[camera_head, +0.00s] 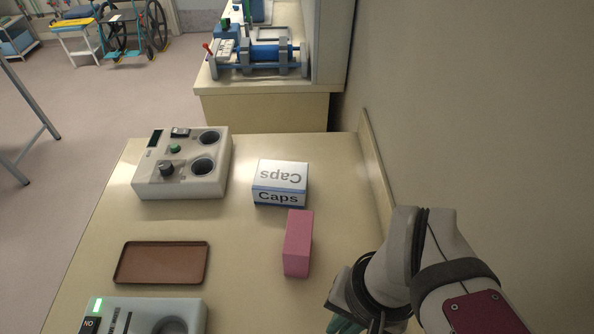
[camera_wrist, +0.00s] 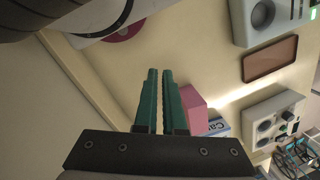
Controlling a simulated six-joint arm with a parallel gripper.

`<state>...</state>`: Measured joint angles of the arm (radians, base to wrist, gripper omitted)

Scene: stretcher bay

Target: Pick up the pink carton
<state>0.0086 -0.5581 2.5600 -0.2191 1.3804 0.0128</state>
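The pink carton (camera_head: 298,243) stands on the cream bench top, in front of the white and blue Caps box (camera_head: 280,182). In the wrist view the pink carton (camera_wrist: 194,106) shows just right of my fingers, partly hidden behind them. My gripper (camera_wrist: 159,72) has two green fingers close together with a thin gap between them and nothing seen held. In the head view only a bit of green finger (camera_head: 345,326) shows at the bottom edge, right of the carton and nearer the camera. My gripper is apart from the carton.
A brown tray (camera_head: 162,263) lies left of the carton. A white device with two round wells (camera_head: 181,186) stands behind the tray, and another white device (camera_head: 146,315) is at the front left. A wall (camera_head: 480,110) runs along the right side. The bench between tray and carton is clear.

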